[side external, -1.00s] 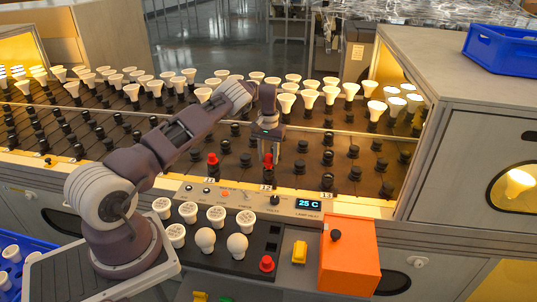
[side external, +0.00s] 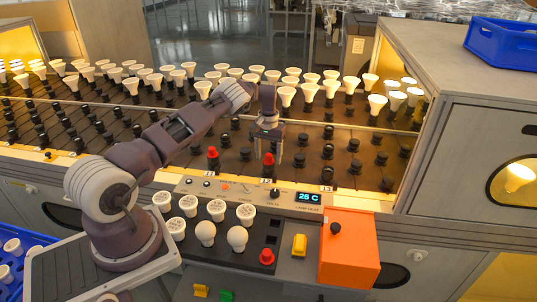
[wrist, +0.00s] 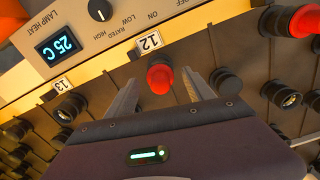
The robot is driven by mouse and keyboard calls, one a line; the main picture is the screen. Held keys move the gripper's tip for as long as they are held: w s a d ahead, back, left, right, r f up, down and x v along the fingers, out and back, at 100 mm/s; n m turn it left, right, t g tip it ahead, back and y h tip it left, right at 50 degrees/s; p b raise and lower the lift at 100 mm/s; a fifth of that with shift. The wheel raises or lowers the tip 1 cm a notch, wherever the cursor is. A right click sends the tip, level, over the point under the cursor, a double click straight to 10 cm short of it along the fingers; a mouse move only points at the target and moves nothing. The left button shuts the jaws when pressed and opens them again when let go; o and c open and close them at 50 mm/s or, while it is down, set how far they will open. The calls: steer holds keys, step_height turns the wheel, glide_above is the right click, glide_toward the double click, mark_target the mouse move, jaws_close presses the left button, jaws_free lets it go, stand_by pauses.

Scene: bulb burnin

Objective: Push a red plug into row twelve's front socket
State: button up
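A red plug (side external: 268,159) stands at the front of the row marked 12, at its front socket. In the wrist view the plug (wrist: 160,76) is right behind the "12" label. My gripper (side external: 268,155) is above it, pointing down, with fingers spread either side. In the wrist view there is a gap between the plug and each finger of my gripper (wrist: 162,92). How deep the plug sits cannot be told. Another red plug (side external: 213,153) stands at the front of row 11, and a third (side external: 267,257) sits in the black holder on the front bench.
White bulbs (side external: 217,208) stand in the holder before the control panel, whose display (side external: 309,197) reads 25 C. An orange box (side external: 349,255) and yellow block (side external: 299,247) are to the right. Dark sockets (side external: 327,158) flank the plug, with bulb rows behind.

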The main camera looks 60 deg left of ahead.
mark_target(269, 155)
step_height(269, 155, up, 7)
steer(key=shift+r, duration=0.15)
steer(key=d+r+t, duration=0.1)
steer(key=d+r, duration=0.2)
steer(key=r, duration=0.4)
steer(key=d+r+t, duration=0.1)
steer(key=d+r, duration=0.2)
steer(key=r, duration=0.5)
steer(key=s+d+r+m+t+h, duration=0.1)
steer(key=s+d+r, duration=0.4)
steer(key=d+r, duration=0.25)
steer(key=s+d+r+m, duration=0.1)
steer(key=s+d+r, duration=0.5)
steer(key=d+r, duration=0.15)
steer(key=s+d+r+m+t, duration=0.1)
steer(key=s+d+r+m, duration=0.15)
steer(key=s+d, duration=0.7)
steer(key=s+d+f+m, duration=0.1)
steer(key=s+f, duration=0.1)
steer(key=s, duration=0.5)
steer(key=s+d+f+m+t+y, duration=0.1)
steer(key=s+f, duration=0.1)
steer(key=s, duration=0.6)
steer(key=shift+f+t, duration=0.3)
